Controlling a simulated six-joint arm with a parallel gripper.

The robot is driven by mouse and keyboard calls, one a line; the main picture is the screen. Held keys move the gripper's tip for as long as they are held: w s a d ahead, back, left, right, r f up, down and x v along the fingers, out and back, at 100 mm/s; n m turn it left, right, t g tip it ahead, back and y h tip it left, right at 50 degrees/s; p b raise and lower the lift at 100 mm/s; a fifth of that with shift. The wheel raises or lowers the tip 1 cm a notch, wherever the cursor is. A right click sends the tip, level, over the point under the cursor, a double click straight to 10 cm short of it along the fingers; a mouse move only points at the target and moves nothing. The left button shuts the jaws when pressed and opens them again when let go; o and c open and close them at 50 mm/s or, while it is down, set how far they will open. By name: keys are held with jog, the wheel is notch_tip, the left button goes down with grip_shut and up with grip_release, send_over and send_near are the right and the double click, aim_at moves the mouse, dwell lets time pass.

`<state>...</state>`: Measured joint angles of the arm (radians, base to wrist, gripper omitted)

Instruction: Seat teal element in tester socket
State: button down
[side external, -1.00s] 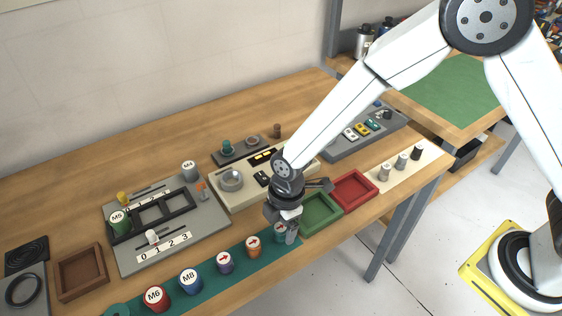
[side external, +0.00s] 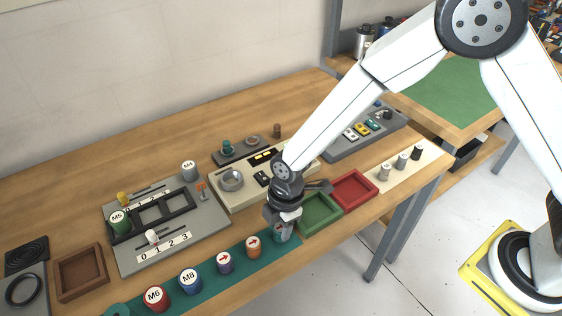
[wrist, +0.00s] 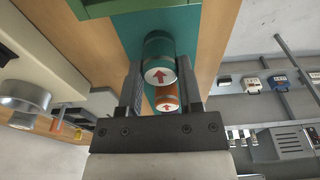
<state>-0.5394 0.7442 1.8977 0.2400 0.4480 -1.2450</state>
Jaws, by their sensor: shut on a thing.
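The teal element (side external: 281,234), a cylinder with a red arrow on its pale end face, is at the right end of the teal strip (side external: 262,263). My gripper (side external: 283,224) is shut on it from above. In the wrist view the teal element (wrist: 159,48) sits between the two fingers of my gripper (wrist: 161,72), with its arrow face showing. I cannot tell whether it is clear of the strip. The beige tester (side external: 215,198) stands behind my gripper, its round grey socket (side external: 231,181) at the left end. My arm hides part of the tester.
An orange element (side external: 253,246) and several other cylinders stand in a row along the strip. A green tray (side external: 337,229) and a red tray (side external: 371,203) lie just right of my gripper. A grey board (side external: 128,268) with a black frame lies left of the tester.

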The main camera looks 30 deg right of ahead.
jog(key=shift+r, duration=0.15)
jog(key=shift+r, duration=0.8)
jog(key=s+d+r, duration=0.6)
jog(key=s+r, duration=0.5)
jog(key=s, duration=0.1)
jog(key=shift+s+d, duration=0.15)
jog(key=shift+s, duration=0.1)
jog(key=shift+r, duration=0.1)
jog(key=shift+w, duration=0.15)
jog(key=w+a+r+m, duration=0.1)
jog(key=w+m, duration=0.3)
jog(key=w, duration=0.4)
jog(key=w+a+r+m+t, duration=0.1)
jog(key=w+a+r+m, duration=0.1)
jog(key=w+m, duration=0.3)
jog(key=w, duration=0.4)
jog(key=shift+a+r, duration=0.15)
jog(key=shift+a, duration=0.1)
jog(key=shift+w, duration=0.15)
